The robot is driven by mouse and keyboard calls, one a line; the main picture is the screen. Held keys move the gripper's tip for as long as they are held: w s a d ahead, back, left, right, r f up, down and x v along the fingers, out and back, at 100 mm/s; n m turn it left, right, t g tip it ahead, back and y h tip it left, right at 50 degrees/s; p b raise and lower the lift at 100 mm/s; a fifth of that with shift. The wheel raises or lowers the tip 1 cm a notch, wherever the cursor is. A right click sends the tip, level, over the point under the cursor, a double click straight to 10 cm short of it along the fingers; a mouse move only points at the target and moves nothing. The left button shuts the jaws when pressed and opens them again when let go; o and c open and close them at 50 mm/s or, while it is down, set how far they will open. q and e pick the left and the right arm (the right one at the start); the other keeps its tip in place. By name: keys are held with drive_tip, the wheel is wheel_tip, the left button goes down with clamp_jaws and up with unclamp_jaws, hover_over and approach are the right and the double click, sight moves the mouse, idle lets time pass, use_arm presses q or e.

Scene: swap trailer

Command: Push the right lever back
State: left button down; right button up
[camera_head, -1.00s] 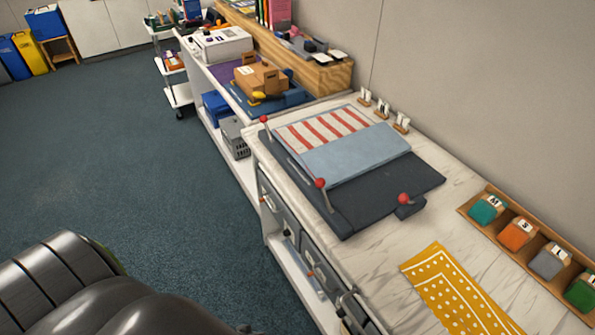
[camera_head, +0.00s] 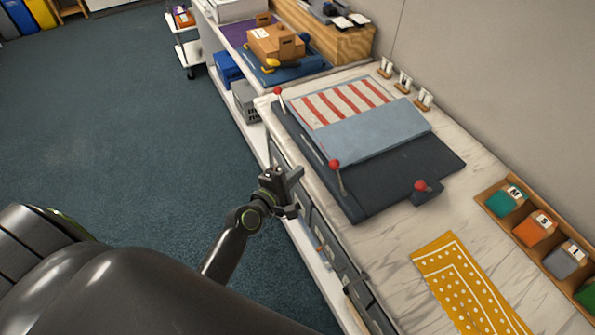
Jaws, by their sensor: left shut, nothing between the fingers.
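A dark folding board (camera_head: 402,178) lies on the marble counter, with a blue-grey cloth with red and white stripes (camera_head: 352,113) on it. Three red-knobbed levers show. One lever (camera_head: 337,176) stands at the front edge of the board, nearly upright. Another lever (camera_head: 279,97) stands at the far left corner. A third red knob (camera_head: 421,186) sits on a small dark block at the board's right side. My left gripper (camera_head: 289,189) is shut and empty, beside the counter's front edge, left of the front lever and apart from it. My right gripper is out of view.
A yellow dotted cloth (camera_head: 465,285) lies on the counter at right, near a wooden tray (camera_head: 561,283) of coloured folded items. Small label stands (camera_head: 404,82) line the wall side. A cardboard box (camera_head: 276,45) sits farther back. Open floor lies left.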

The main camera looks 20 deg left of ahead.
sight(338, 176)
use_arm(q)
drive_tip(key=x, duration=0.8)
drive_tip(key=shift+s+d+r+p, duration=0.35)
drive_tip(key=shift+d+p, duration=0.15)
drive_tip(key=shift+d, duration=0.1)
drive_tip(key=shift+s+d+r+p, duration=0.3)
drive_tip(key=shift+d+p, duration=0.15)
drive_tip(key=shift+d, duration=0.15)
drive_tip(key=shift+s+d+r, duration=0.1)
drive_tip(key=shift+s+d, duration=0.2)
drive_tip(key=shift+d, duration=0.05)
drive_tip(key=shift+w, duration=0.1)
